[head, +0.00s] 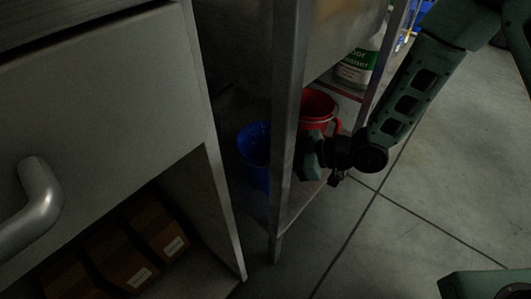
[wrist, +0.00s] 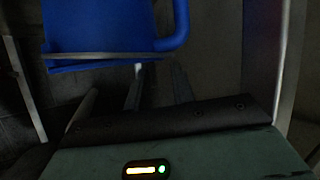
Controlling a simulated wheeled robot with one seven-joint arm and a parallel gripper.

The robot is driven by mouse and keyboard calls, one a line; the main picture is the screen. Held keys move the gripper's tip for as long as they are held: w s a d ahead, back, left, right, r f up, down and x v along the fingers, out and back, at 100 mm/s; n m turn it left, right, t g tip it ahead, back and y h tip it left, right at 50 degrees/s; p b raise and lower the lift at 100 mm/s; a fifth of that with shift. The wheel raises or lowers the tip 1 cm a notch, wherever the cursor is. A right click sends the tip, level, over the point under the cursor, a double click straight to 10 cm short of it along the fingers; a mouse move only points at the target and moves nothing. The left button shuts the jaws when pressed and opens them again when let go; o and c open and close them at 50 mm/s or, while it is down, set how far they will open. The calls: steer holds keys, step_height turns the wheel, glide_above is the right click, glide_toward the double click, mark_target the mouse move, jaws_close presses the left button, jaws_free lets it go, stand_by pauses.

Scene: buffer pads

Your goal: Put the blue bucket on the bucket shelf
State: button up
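The blue bucket (head: 255,155) is at the left of the metal rack's front post in the head view, partly hidden by it. In the wrist view the blue bucket (wrist: 100,28) fills the upper left, with a grey strip across it and a blue loop at its right. My gripper (head: 308,158) is low beside the post, and its tips are partly hidden. In the wrist view my gripper's two dark fingers (wrist: 158,84) stand apart just below the bucket, with nothing seen between them. Whether a finger touches the bucket is unclear.
The metal rack's post (head: 284,150) stands close to my gripper. A drawer cabinet (head: 110,95) is at left, with cardboard boxes (head: 155,228) below. Open floor lies right.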

steer(key=d+r+m+t+h+p, duration=0.1)
steer(key=d+r+m+h+p, duration=0.15)
steer(key=d+r+h, duration=0.45)
steer(key=s+d+r+m+g+h, duration=0.2)
steer(key=s+r, duration=0.4)
steer(key=s, duration=0.4)
steer(key=s+d+r+m+g+h, duration=0.2)
steer(key=s+r, duration=0.4)
steer(key=s, duration=0.5)
steer(key=shift+d+r+m+h, duration=0.35)
steer(key=shift+d+m+h, duration=0.25)
steer(key=shift+d+m, duration=0.55)
steer(key=shift+a, duration=0.15)
step_height(320, 180, up, 40)
steer(key=p, duration=3.9)
steer(key=shift+f+p, duration=0.25)
steer(key=shift+p, duration=0.05)
